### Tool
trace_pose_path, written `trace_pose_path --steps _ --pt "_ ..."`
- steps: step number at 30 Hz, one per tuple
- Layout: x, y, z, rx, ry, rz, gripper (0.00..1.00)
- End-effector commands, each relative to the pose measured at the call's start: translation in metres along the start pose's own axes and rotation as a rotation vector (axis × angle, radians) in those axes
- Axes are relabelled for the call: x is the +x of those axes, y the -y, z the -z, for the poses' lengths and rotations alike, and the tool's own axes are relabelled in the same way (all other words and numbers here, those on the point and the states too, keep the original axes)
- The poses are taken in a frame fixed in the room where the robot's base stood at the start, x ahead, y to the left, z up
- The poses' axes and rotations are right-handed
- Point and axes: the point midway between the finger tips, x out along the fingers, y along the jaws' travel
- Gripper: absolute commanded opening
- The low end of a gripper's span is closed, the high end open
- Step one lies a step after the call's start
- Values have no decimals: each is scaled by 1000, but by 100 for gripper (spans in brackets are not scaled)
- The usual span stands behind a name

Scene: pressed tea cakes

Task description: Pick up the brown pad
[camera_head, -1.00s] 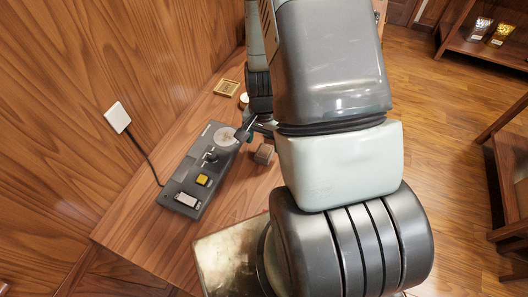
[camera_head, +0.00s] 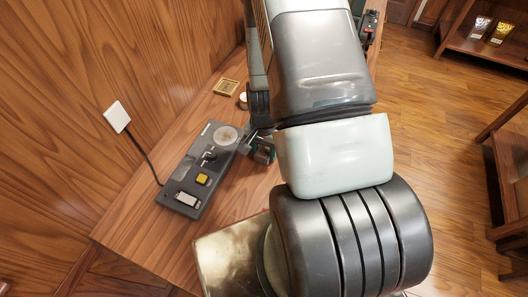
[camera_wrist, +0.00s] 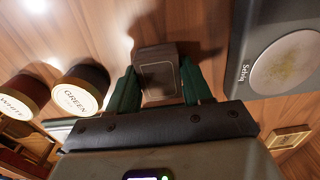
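The brown pad (camera_wrist: 158,70) is a small dark brown block with a thin outlined face. In the wrist view it lies on the wooden table between the two green fingers of my gripper (camera_wrist: 158,82). The fingers are open, one on each side of the pad, with narrow gaps showing at their tips. I cannot tell how far down they reach beside it. In the head view my gripper (camera_head: 262,150) is at the pad's place, right of the grey device, and mostly hides the pad.
A grey device (camera_head: 177,182) with a round plate (camera_head: 226,135) and a yellow button (camera_head: 203,179) lies close left of my gripper. Jars labelled GREEN (camera_wrist: 78,92) and WHITE (camera_wrist: 18,103) show in the wrist view. A small gold-framed tray (camera_head: 226,87) is farther back.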

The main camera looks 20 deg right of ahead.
Motion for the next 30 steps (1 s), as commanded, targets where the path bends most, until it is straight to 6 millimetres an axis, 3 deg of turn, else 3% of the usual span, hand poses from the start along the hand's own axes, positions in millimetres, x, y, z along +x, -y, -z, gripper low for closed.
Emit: trace_pose_path --steps 1,4,17,23,30 --pt "0 0 0 0 0 0 31" --pt "0 0 0 0 0 0 18" --pt "-5 0 0 0 -1 0 17" --pt "-30 1 1 0 -4 3 17" --pt "-76 1 1 -1 -5 2 17"
